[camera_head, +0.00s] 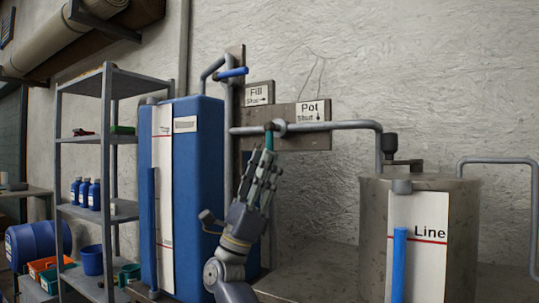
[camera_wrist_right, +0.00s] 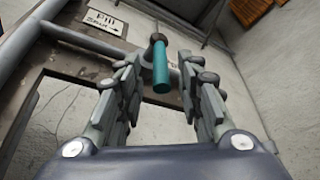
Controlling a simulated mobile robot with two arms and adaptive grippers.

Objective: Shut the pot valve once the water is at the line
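The pot valve's teal handle (camera_head: 268,139) hangs from the pipe beside the "Pot" sign (camera_head: 311,110). My right gripper (camera_head: 262,165) is just below it in the head view. In the right wrist view the teal handle (camera_wrist_right: 161,66) lies between the tips of my right gripper (camera_wrist_right: 168,75), whose fingers are apart with gaps on both sides. The grey pot (camera_head: 460,230) has a white gauge with a red mark labelled "Line" (camera_head: 430,231). The gauge's blue column (camera_head: 399,265) tops out slightly above the red mark. My left gripper is out of view.
A blue tank (camera_head: 205,175) with its own gauge stands left of my right arm. A blue handle (camera_head: 233,72) sits near the "Fill" sign (camera_head: 256,93). A grey pipe (camera_head: 345,125) runs to the pot. A metal shelf (camera_head: 85,142) with bottles and tubs is at left.

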